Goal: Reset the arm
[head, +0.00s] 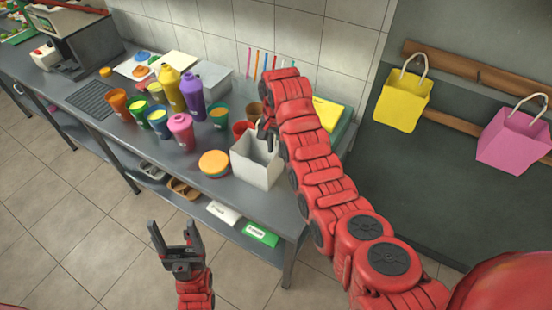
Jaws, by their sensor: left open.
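My right arm, red and segmented, reaches from the lower right over the metal counter (150,180). Its dark gripper (266,132) is at the back rim of a white open-topped box (256,168), partly hidden by the arm. I cannot tell whether it is open or shut, or whether it touches the box. My left gripper (171,234) is low in front of the counter, above the tiled floor. Its two dark fingers point up and stand apart, with nothing between them.
Colored cups, a yellow bottle (170,88) and a purple bottle (193,97) crowd the counter left of the white box. A stack of round lids (213,163) sits near the front edge. Yellow (402,100) and pink (513,140) bags hang at right. The floor at left is clear.

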